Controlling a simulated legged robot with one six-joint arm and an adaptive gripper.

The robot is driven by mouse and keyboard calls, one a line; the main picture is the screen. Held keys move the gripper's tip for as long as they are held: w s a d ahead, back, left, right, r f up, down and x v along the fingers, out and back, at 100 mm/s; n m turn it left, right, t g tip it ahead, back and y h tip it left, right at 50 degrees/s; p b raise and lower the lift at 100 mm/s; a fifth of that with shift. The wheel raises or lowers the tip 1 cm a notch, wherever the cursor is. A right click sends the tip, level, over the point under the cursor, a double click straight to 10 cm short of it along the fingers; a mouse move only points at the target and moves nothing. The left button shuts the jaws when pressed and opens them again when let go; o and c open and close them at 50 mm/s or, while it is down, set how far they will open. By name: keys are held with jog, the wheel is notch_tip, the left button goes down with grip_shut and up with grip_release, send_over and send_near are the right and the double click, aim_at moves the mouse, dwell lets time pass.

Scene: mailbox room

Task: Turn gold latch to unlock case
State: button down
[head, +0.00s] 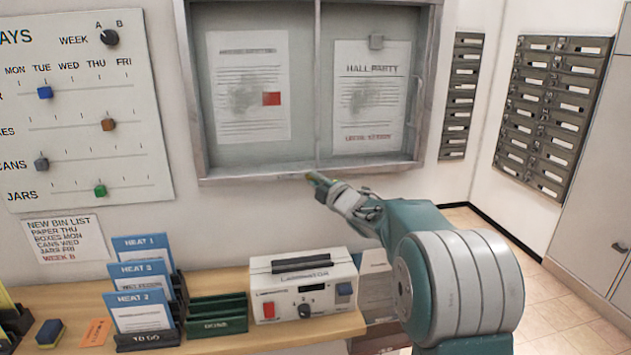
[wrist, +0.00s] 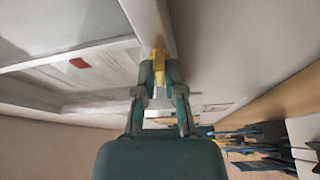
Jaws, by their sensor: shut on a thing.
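The case is a grey-framed wall notice case (head: 317,85) with two panes and papers behind them. The gold latch (wrist: 158,57) shows in the wrist view on the case's frame edge, between my fingertips. My gripper (head: 316,180) reaches the bottom edge of the case near the middle divider. In the wrist view my gripper (wrist: 159,72) is shut on the gold latch. In the head view the latch is mostly hidden by the fingertips. I cannot tell its exact angle.
A wooden shelf (head: 220,344) below holds a laminator (head: 303,287), a green tray (head: 217,315) and blue heat folders (head: 143,275). A slider board (head: 80,100) hangs at left. Mailboxes (head: 550,110) are at right.

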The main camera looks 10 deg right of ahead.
jog(key=shift+a+f+n+g, duration=0.15)
jog(key=shift+n+g, duration=0.25)
jog(key=shift+n, duration=0.5)
jog(key=shift+f, duration=0.1)
jog(key=c, duration=0.7)
grip_release()
jog(key=shift+c, duration=0.2)
jog(key=shift+a, duration=0.1)
jog(key=v, duration=1.2)
